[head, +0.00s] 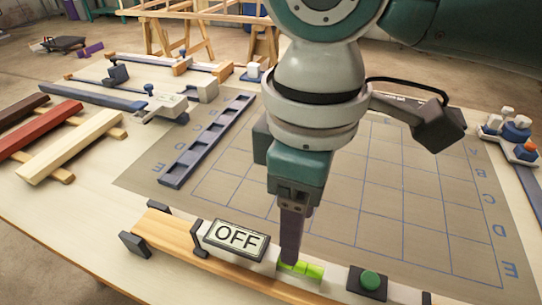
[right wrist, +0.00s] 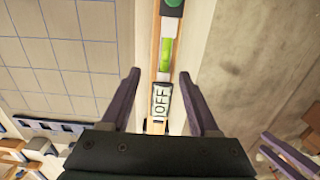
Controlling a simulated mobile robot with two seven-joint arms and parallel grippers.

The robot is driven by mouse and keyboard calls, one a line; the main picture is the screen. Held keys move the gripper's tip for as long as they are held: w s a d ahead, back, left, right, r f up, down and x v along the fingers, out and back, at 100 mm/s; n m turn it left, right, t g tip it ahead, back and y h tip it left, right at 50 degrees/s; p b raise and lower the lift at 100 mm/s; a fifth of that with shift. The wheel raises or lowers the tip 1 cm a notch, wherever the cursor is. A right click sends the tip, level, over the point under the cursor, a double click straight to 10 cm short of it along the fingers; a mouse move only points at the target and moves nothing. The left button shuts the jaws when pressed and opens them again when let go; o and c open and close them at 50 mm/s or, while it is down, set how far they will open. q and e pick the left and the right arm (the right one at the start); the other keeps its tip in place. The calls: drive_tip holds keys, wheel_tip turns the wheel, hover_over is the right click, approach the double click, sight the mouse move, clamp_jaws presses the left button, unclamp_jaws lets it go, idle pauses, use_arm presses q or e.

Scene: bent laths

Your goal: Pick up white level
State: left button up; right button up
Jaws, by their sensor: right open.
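The white level (head: 300,268) has a bright green vial and lies on a pale wooden lath (head: 165,232) at the table's front edge. It also shows in the right wrist view (right wrist: 167,50), beyond the fingertips. My right gripper (head: 290,260) is over the lath at the level, its finger hiding part of it in the head view. In the right wrist view its two purple fingers (right wrist: 158,76) are apart, empty, one on each side of the lath. Purple finger-like parts (right wrist: 290,155) at the lower right edge look like my left gripper; their opening is unclear.
An OFF display (head: 235,238) sits on the lath left of the level, and a green button (head: 370,280) in a dark housing is to its right. Behind is a gridded mat (head: 420,205) with a dark slotted rack (head: 205,140). Coloured bars (head: 70,145) lie at the left.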

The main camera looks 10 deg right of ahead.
sight(299, 264)
drive_tip(key=f, duration=0.3)
drive_tip(key=shift+s+a+f, duration=0.15)
drive_tip(key=shift+s+f, duration=0.1)
drive_tip(key=shift+f, duration=0.05)
drive_tip(key=f, duration=0.4)
drive_tip(key=shift+s+d+f+b, duration=0.25)
drive_tip(key=shift+s+b, duration=0.1)
drive_tip(key=shift+f, duration=0.4)
clamp_jaws()
drive_tip(key=shift+r, duration=0.1)
idle(0.3)
